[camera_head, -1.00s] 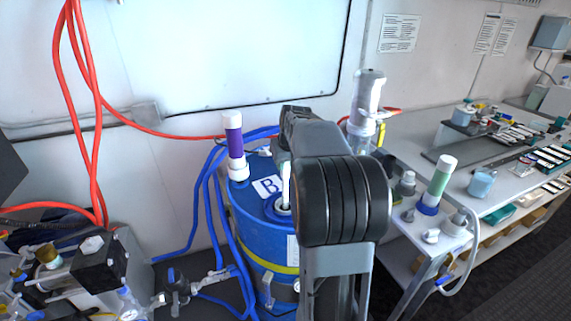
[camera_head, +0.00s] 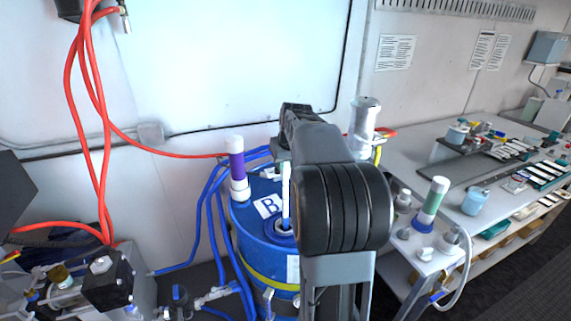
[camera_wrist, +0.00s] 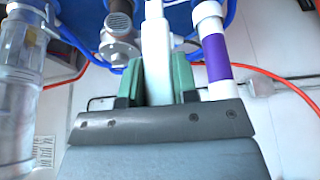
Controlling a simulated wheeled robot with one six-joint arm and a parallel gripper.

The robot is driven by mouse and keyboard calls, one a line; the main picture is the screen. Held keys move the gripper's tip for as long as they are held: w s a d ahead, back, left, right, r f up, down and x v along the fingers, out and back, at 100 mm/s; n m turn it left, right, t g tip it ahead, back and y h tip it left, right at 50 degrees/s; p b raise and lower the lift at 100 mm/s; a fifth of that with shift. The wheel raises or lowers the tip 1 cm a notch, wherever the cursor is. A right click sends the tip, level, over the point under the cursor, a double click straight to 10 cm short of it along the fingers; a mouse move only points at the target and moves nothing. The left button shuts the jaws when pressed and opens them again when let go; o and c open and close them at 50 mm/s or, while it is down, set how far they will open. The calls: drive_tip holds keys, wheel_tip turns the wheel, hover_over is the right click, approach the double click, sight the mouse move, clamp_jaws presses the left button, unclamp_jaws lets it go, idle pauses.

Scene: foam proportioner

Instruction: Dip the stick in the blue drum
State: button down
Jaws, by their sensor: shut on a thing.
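The blue drum (camera_head: 262,244) stands in front of the wall, with a white label B and a yellow band. The white stick (camera_head: 286,195) is upright over the round opening in the drum's top. Its lower end meets the opening in the picture; I cannot tell how far it reaches inside. In the wrist view my gripper (camera_wrist: 159,85) is shut on the white stick (camera_wrist: 156,45), which sits between the green finger pads.
A purple and white tube (camera_head: 236,165) stands on the drum's left side. Blue hoses (camera_head: 210,225) loop beside the drum, and red hoses (camera_head: 85,110) hang at the left. A clear cylinder (camera_head: 363,125) stands behind my arm. The bench (camera_head: 400,160) at the right holds several items.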

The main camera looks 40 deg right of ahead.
wheel_tip(320, 180, up, 5)
drive_tip(key=shift+r+p, duration=0.15)
drive_tip(key=shift+p, duration=1.1)
drive_tip(key=shift+r, duration=2.8)
drive_tip(key=shift+s, duration=0.1)
